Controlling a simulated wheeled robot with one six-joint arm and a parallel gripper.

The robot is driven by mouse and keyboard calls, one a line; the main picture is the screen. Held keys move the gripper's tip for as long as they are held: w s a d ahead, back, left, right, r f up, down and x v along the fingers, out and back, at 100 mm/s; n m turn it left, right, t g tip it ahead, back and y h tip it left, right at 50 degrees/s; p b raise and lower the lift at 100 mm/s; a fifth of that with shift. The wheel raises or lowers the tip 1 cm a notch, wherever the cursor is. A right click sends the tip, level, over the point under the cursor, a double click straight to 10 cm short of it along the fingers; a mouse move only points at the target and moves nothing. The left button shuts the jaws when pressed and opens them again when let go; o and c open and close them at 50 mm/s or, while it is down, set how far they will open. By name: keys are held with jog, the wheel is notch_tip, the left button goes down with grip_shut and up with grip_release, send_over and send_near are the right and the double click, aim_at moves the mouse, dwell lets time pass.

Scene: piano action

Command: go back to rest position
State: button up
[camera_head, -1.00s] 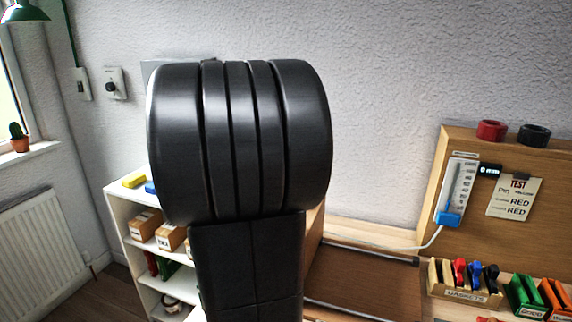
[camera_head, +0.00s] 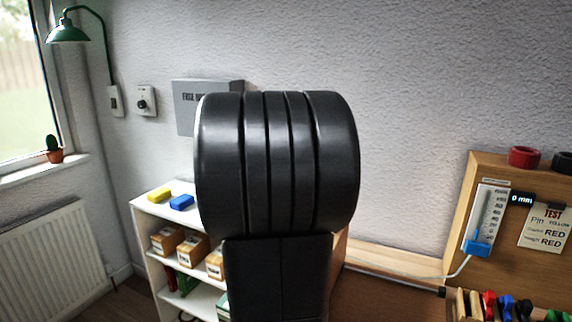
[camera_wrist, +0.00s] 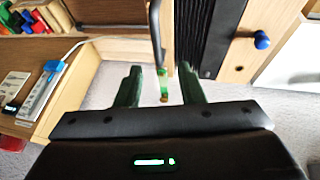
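My gripper (camera_wrist: 160,68) shows in the wrist view with its two dark green fingers well apart. A thin dark rod (camera_wrist: 155,35) with a green and brownish lower end (camera_wrist: 163,86) shows in the gap between the fingers. Neither finger seems to touch it, and I cannot tell how far beyond them it is. In the head view my own black arm fills the middle and hides what is behind it; the gripper does not show there.
A white shelf (camera_head: 150,215) with boxes stands left of my arm. A wooden board (camera_head: 462,215) with a gauge (camera_head: 487,215) is at the right, above a bench.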

jog(key=x, duration=0.9)
jog(key=shift+s+d, duration=0.1)
jog(key=shift+s+d+r, duration=0.2)
jog(key=shift+s+d, duration=0.05)
jog(key=shift+d, duration=0.3)
